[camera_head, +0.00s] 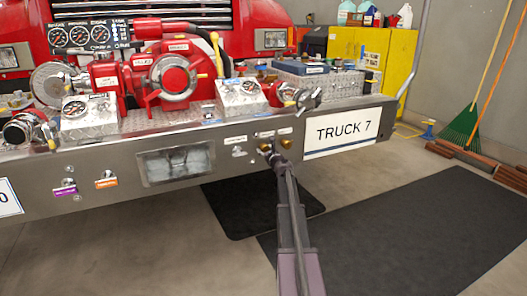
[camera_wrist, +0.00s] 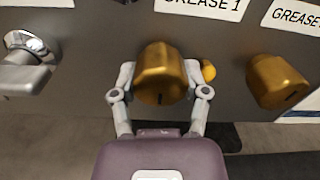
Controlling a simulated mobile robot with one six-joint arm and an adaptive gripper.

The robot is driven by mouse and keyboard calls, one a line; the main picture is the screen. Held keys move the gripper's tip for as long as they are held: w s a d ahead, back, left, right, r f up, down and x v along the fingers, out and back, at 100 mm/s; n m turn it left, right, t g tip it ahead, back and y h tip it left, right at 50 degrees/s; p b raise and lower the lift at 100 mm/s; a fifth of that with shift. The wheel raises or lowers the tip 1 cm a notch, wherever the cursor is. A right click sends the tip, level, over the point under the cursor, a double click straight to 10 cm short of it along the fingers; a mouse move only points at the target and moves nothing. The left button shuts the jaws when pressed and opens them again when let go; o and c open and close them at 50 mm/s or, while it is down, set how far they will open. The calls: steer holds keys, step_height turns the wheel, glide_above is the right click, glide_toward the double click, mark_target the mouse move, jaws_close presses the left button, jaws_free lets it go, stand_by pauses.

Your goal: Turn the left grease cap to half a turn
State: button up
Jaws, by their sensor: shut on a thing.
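The left grease cap (camera_wrist: 160,72) is a brass, faceted knob under a label reading GREASE 1. A short dark mark shows low on its face, near the middle. My gripper (camera_wrist: 160,82) is shut on this cap, with one finger on its left side and one on its right. The right grease cap (camera_wrist: 279,82) is a similar brass knob under a second GREASE label, apart from my gripper. In the head view the left cap (camera_head: 265,147) and the right cap (camera_head: 286,142) sit on the bumper; my arm reaches them from below.
A chrome lever (camera_wrist: 27,65) stands left of the gripped cap. A small yellow ball (camera_wrist: 209,71) shows just behind the right finger. The steel bumper (camera_head: 105,155) carries the TRUCK 7 plate (camera_head: 342,130) to the right. The floor in front, with dark mats (camera_head: 410,235), is clear.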

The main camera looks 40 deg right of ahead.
steer(key=shift+w+a, duration=0.1)
steer(key=shift+w, duration=0.05)
steer(key=o, duration=1.1)
steer(key=shift+o, duration=0.2)
steer(key=shift+s, duration=0.2)
steer(key=v, duration=1.1)
steer(key=shift+s, duration=0.4)
steer(key=shift+a, duration=0.1)
